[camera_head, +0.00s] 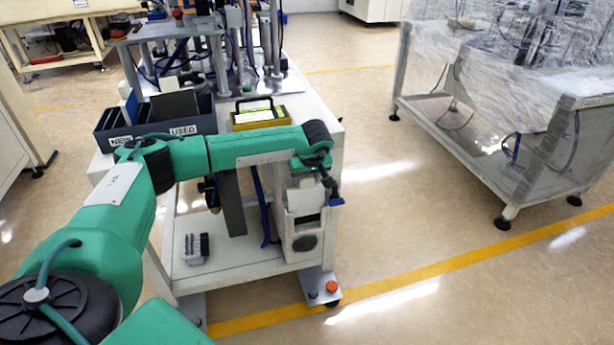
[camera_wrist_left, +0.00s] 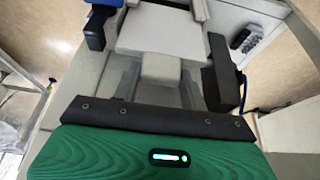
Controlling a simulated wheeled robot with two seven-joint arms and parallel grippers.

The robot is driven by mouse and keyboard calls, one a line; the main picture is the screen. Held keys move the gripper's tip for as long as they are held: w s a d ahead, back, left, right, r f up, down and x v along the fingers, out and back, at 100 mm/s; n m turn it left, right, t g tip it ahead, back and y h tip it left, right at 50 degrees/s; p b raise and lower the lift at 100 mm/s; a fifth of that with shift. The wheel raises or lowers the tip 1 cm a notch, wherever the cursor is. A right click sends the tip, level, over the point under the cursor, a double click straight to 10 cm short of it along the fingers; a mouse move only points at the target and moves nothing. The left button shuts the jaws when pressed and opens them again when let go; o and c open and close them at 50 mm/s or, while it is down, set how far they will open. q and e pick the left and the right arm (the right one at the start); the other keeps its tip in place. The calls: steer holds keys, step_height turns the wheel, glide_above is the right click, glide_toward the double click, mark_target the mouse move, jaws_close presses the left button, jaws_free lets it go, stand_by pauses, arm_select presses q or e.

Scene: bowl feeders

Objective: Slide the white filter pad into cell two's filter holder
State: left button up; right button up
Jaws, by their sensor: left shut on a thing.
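The white filter pad (camera_head: 303,198) is at my left gripper (camera_head: 322,178), which reaches in from the left and points down at the cart's front right corner. The left wrist view shows a pale square plate with a small tab (camera_wrist_left: 160,68), which I take for the pad. My left gripper is shut on the pad. Dark parts and a blue tip stand on either side of it. Below is a grey box with a dark slot and a round opening (camera_head: 303,242), seemingly the filter holder. I cannot tell whether the pad is inside it. My right gripper is not in view.
A dark bin (camera_head: 150,127) marked NEW and USED stands on the cart top, with a yellow-edged tray (camera_head: 260,118) to its right. A blue cable (camera_head: 262,205) hangs beside the box. A plastic-wrapped machine (camera_head: 530,110) stands at right. The floor between is clear.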

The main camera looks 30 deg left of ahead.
arm_select(q)
steer(key=shift+f, duration=0.15)
stand_by(0.4)
steer(key=shift+f+b, duration=0.75)
steer(key=shift+f, duration=0.9)
steer(key=shift+f+b, duration=0.75)
steer(key=shift+f, duration=0.55)
steer(key=o, duration=1.3)
steer(key=shift+r, duration=0.15)
step_height(320, 180, up, 12)
steer(key=r+p, duration=0.1)
steer(key=p, duration=0.2)
glide_above(307, 192)
steer(key=s+d, duration=0.3)
steer(key=d, duration=0.1)
steer(key=shift+s+f, duration=0.2)
steer(key=shift+f, duration=0.05)
